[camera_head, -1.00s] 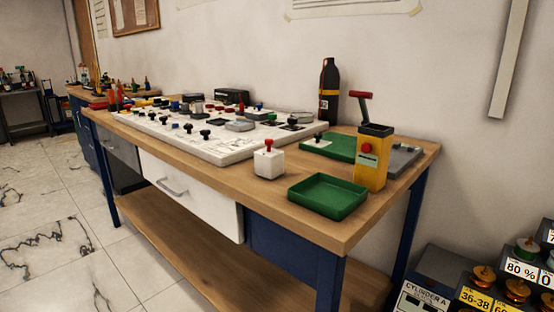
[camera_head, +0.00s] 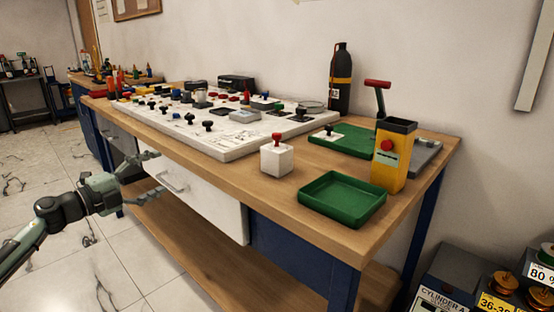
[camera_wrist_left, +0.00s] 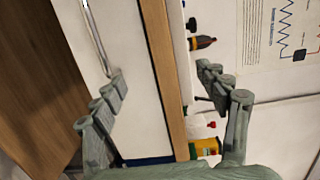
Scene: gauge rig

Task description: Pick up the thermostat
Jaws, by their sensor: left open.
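No part carries a readable thermostat label, so I cannot tell for sure which one it is. A white cube with a red knob (camera_head: 277,159) stands upright on the workbench (camera_head: 250,185), near its front edge. Several small knobbed parts sit on a white board (camera_head: 225,152) left of it. My left gripper (camera_head: 152,175) is open and empty, in front of the white drawer, below the bench top and left of the cube. In the left wrist view its spread fingers (camera_wrist_left: 162,80) straddle the bench's front edge with nothing between them. My right gripper is not in view.
A green tray (camera_head: 343,200) is right of the cube. A yellow box with a red handle (camera_head: 393,158), a green plate (camera_head: 345,142) and a dark bottle (camera_head: 340,80) stand behind. The white drawer (camera_head: 190,190) has a protruding handle. Bare wood surrounds the cube.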

